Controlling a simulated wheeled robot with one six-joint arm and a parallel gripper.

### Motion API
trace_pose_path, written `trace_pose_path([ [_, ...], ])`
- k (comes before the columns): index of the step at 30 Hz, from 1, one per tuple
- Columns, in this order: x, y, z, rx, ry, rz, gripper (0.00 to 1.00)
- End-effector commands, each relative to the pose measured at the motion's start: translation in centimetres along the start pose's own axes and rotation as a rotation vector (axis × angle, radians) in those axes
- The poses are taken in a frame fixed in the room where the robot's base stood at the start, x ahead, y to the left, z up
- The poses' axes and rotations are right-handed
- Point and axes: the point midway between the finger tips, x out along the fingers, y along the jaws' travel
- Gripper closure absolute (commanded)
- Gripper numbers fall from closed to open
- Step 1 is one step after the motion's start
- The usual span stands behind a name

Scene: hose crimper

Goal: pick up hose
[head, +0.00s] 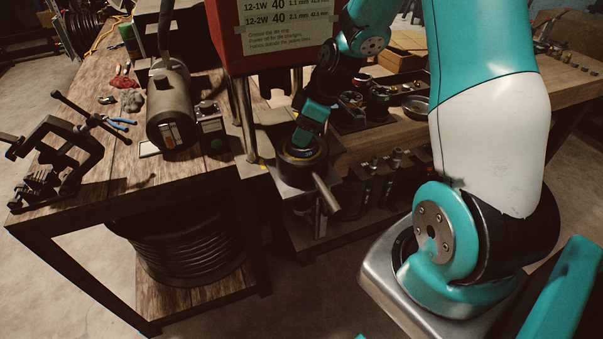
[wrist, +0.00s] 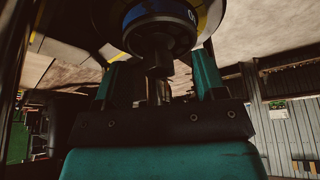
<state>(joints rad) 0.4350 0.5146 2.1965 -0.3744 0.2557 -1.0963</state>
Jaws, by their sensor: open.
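My gripper (head: 304,137) reaches down at the round dark die head of the crimper (head: 301,160), below the red press. In the wrist view, the two teal fingers of my gripper (wrist: 162,78) are apart. A dark round part with a narrower metal end (wrist: 158,62) hangs between and beyond them; it may be the hose end or part of the crimper, and I cannot tell which. I see no clear contact between it and the fingers. A large coil of black hose (head: 190,252) lies on the shelf under the left bench.
A metal bar (head: 326,194) sticks out below the die head. A grey motor cylinder (head: 172,108) and a black vise-like tool (head: 57,160) stand on the left bench. Several dies (head: 385,175) sit on the lower shelf.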

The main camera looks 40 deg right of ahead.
Motion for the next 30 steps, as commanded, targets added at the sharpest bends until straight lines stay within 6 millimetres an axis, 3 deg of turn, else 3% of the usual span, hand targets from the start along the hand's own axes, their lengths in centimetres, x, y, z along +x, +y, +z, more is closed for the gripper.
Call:
trace_pose_path([
  [10, 1.23, -0.09, 0.06, -0.001, -0.001, 0.000, 0.36],
  [18, 1.31, -0.07, 0.29, 0.002, -0.006, -0.001, 0.96],
  [19, 1.32, -0.08, 0.33, 0.002, -0.006, -0.002, 0.99],
  [30, 1.29, -0.20, 0.43, 0.005, -0.009, -0.006, 1.00],
])
